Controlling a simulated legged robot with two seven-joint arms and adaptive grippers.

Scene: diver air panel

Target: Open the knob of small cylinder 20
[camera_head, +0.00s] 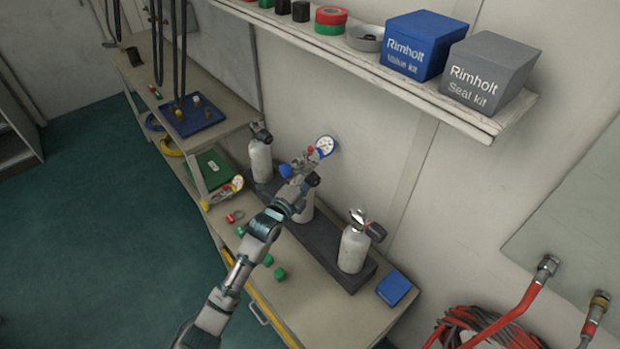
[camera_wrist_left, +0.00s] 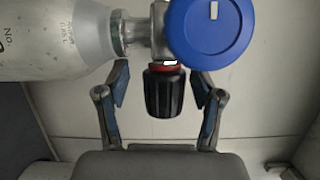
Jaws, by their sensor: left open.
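Three pale small cylinders stand in a dark rack (camera_head: 328,262) on the bench: a left one (camera_head: 261,162), a middle one (camera_head: 304,208) partly hidden by my left arm, and a right one (camera_head: 353,250). No number 20 is readable. My left gripper (camera_head: 302,184) is at the valve of the middle cylinder. In the left wrist view, my open left gripper (camera_wrist_left: 162,82) has one finger each side of a black ribbed knob (camera_wrist_left: 163,94) with a red ring, apparently clear of it. The cylinder (camera_wrist_left: 50,38) lies sideways there. My right gripper is not in view.
A blue round part (camera_wrist_left: 211,28) sits close beside the knob. A white gauge (camera_head: 325,146) is behind the gripper. A shelf with a blue box (camera_head: 420,45) and a grey box (camera_head: 488,75) overhangs the bench. Green pieces (camera_head: 279,273) and a blue box (camera_head: 394,288) lie on the bench.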

